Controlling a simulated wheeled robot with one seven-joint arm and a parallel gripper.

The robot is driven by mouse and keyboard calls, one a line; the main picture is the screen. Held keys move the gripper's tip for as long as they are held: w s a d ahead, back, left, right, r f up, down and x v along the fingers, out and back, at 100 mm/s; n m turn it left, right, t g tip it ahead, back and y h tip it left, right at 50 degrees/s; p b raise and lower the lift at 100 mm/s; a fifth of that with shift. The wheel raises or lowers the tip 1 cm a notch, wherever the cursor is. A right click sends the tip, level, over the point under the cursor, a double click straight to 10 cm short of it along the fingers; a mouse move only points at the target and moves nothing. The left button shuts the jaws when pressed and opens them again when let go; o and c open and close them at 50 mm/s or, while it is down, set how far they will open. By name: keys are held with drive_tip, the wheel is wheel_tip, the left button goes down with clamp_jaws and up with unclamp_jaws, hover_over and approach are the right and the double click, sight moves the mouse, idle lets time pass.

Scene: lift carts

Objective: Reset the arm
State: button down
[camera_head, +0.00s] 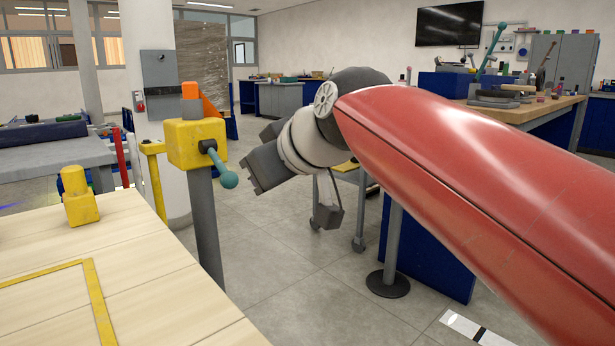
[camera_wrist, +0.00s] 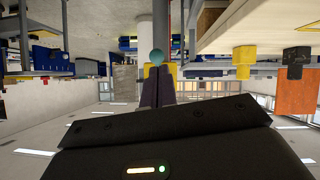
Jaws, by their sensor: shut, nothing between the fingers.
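My red arm reaches in from the right in the head view, and its grey wrist bends down to the left. The dark body of my gripper (camera_head: 266,167) is to the right of a yellow box on a grey post (camera_head: 196,143). In the wrist view, which is upside down, the two dark fingers of my gripper (camera_wrist: 157,80) lie together with nothing held.
A wooden table (camera_head: 150,290) with a yellow block (camera_head: 79,200) fills the lower left. A blue-sided workbench (camera_head: 430,240) stands behind my arm at the right. A white pillar (camera_head: 160,120) rises behind the post. The grey floor (camera_head: 300,280) between table and bench looks open.

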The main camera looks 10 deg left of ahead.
drive_tip(key=s+d+f+m+h+p, duration=0.2)
drive_tip(key=d+f+m+p, duration=0.1)
drive_tip(key=d, duration=0.6)
drive_tip(key=s+d+f+m+h+p, duration=0.2)
drive_tip(key=d+f+m+h+p, duration=0.1)
drive_tip(key=d, duration=0.5)
drive_tip(key=s+d+f+m+g+h+p, duration=0.2)
drive_tip(key=s+d+f+m, duration=0.4)
drive_tip(key=s+d+f, duration=0.5)
drive_tip(key=shift+s+d+f+h+p, duration=0.15)
drive_tip(key=shift+d+f+h+p, duration=0.35)
drive_tip(key=shift+d+h+p, duration=0.45)
